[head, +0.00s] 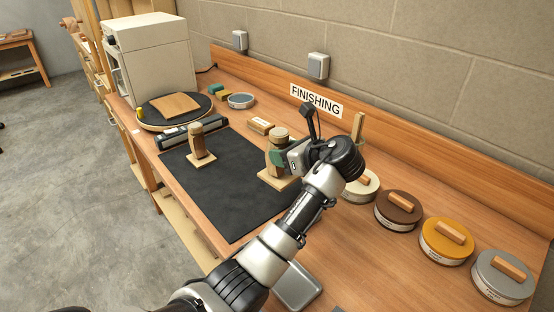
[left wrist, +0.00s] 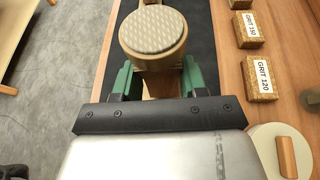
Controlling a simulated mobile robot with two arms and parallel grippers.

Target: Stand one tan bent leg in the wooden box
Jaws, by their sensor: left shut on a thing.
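My left gripper (head: 280,158) reaches over the dark mat, its green fingers closed on a wooden piece with a round top (head: 278,133). In the left wrist view the fingers (left wrist: 157,76) grip either side of its body, under a round, patterned pale top (left wrist: 153,32). A square wooden base (head: 279,181) shows below it; whether it touches the mat is unclear. A similar wooden piece on a square base (head: 198,143) stands left on the mat. A pale tan upright piece (head: 357,127) shows behind my gripper, its foot hidden. I cannot clearly identify a wooden box. My right gripper is out of view.
The dark mat (head: 226,205) covers the bench's middle. Several round tins, such as a yellow one (head: 446,242), line the right side. A wood block (head: 261,126) lies behind; the wrist view shows a GRIT 120 block (left wrist: 262,77). A white machine (head: 150,60) stands back left.

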